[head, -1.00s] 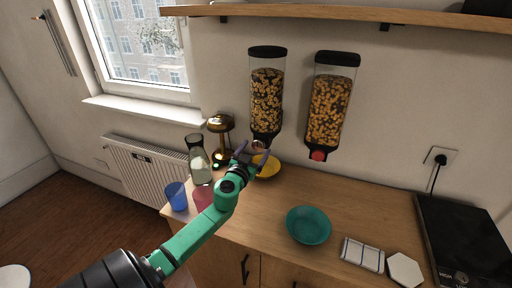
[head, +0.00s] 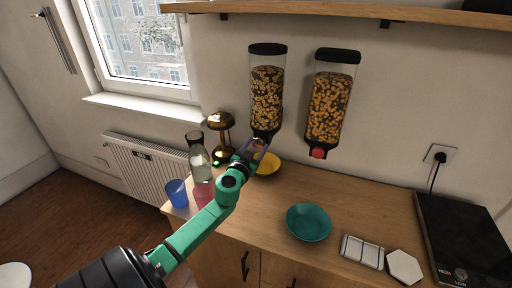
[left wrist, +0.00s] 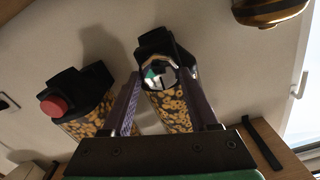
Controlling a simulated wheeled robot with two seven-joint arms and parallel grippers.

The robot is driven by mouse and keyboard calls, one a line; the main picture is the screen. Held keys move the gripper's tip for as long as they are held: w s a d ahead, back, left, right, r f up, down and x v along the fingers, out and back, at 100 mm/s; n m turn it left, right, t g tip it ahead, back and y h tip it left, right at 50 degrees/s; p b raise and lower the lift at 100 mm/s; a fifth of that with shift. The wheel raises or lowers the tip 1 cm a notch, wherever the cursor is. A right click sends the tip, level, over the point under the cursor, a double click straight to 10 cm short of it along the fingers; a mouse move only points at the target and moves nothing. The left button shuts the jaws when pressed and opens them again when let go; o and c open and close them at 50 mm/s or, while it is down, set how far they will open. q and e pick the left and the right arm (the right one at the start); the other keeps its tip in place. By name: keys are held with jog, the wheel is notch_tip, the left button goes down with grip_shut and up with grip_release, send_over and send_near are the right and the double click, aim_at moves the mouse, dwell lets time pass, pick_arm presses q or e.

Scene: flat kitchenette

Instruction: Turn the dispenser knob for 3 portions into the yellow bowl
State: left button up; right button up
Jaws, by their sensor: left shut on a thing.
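The left dispenser (head: 266,95) hangs on the wall, filled with ring-shaped cereal. My left gripper (head: 258,146) is at its lower outlet. In the left wrist view my gripper's two purple fingers stand either side of the shiny metallic knob (left wrist: 158,73) and are shut on it. In the head view the knob is mostly hidden by the gripper. The yellow bowl (head: 270,165) is on the counter below this outlet, partly covered by the gripper; its contents cannot be seen. My right gripper is not in view.
A second dispenser (head: 329,100) with a red knob (head: 318,153) hangs to the right. A teal bowl (head: 308,223), blue cup (head: 176,193), pink cup (head: 203,194), glass carafe (head: 199,162) and brass lamp (head: 221,135) stand on the counter.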

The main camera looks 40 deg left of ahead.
pick_arm(q)
jog(key=m, duration=0.3)
jog(key=shift+f+m+b, duration=0.1)
jog(key=shift+m+b, duration=0.2)
jog(key=shift+m, duration=0.1)
jog(key=m, duration=0.4)
jog(key=shift+d+m, duration=0.1)
jog(key=shift+m, duration=0.2)
jog(key=m, duration=0.4)
jog(key=shift+f+m+b, duration=0.15)
jog(key=shift+m+b, duration=0.15)
jog(key=shift+b, duration=0.1)
jog(key=shift+m, duration=1.6)
jog(key=shift+f, duration=0.1)
jog(key=o, duration=1.4)
jog(key=shift+d, duration=0.1)
